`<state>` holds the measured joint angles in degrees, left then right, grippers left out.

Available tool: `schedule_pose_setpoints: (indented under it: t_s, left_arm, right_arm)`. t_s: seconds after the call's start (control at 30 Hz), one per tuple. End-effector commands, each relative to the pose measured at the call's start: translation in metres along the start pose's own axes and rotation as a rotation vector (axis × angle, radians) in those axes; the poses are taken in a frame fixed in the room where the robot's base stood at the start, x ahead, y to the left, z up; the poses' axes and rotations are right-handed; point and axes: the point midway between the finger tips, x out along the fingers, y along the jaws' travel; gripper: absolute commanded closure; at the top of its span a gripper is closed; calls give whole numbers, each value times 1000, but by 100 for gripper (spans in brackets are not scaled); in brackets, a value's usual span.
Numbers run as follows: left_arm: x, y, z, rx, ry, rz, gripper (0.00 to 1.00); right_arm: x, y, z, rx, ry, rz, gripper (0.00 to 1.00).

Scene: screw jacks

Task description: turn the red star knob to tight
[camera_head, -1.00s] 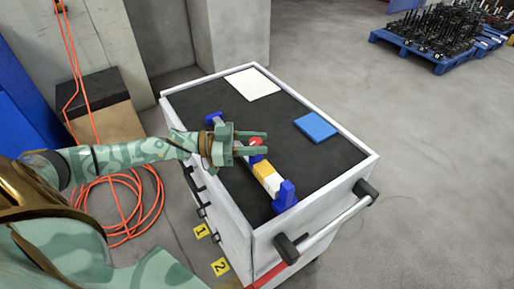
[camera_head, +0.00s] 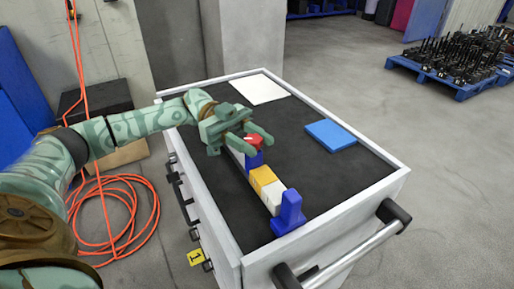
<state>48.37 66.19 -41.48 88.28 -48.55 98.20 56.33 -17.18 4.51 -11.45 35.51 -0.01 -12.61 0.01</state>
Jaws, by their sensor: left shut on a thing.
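The red star knob (camera_head: 254,140) sits on top of a blue block (camera_head: 254,160) near the middle of a long jack assembly on the cart. My left gripper (camera_head: 252,141) comes in from the left and is shut on the knob, with one finger on each side of it. The fingers hide part of the knob and the far end of the assembly. In front of the blue block are a yellow block (camera_head: 262,178), a white block (camera_head: 272,197) and a blue end bracket (camera_head: 288,213). My right gripper is not in view.
The cart's black top (camera_head: 330,180) has a pale raised rim. A white sheet (camera_head: 260,89) and a blue pad (camera_head: 330,135) lie on it. An orange hose (camera_head: 115,235) is coiled on the floor at left. A loaded blue pallet (camera_head: 450,82) stands far right.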

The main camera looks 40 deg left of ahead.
Motion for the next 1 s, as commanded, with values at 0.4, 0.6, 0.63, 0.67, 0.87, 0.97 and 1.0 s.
schedule_pose_setpoints:
  t_s: [0.4, 0.6, 0.63, 0.67, 0.87, 0.97, 1.0]
  left_arm:
    - [1, 0, 1, -1, -1, 34, 90]
    - [1, 0, 1, -1, -1, 34, 58]
    - [1, 0, 1, -1, -1, 34, 50]
    - [1, 0, 1, -1, 0, 34, 45]
    - [1, 0, 0, 0, 0, 33, 45]
    - [-1, 0, 1, 0, 0, 32, 45]
    - [-3, 0, 1, 0, -1, 32, 45]
  right_arm:
    - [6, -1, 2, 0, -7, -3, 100]
    - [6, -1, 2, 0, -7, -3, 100]
    - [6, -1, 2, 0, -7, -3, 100]
    - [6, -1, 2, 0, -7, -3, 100]
    - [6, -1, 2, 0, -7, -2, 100]
    - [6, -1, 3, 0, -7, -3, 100]
    - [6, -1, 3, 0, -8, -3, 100]
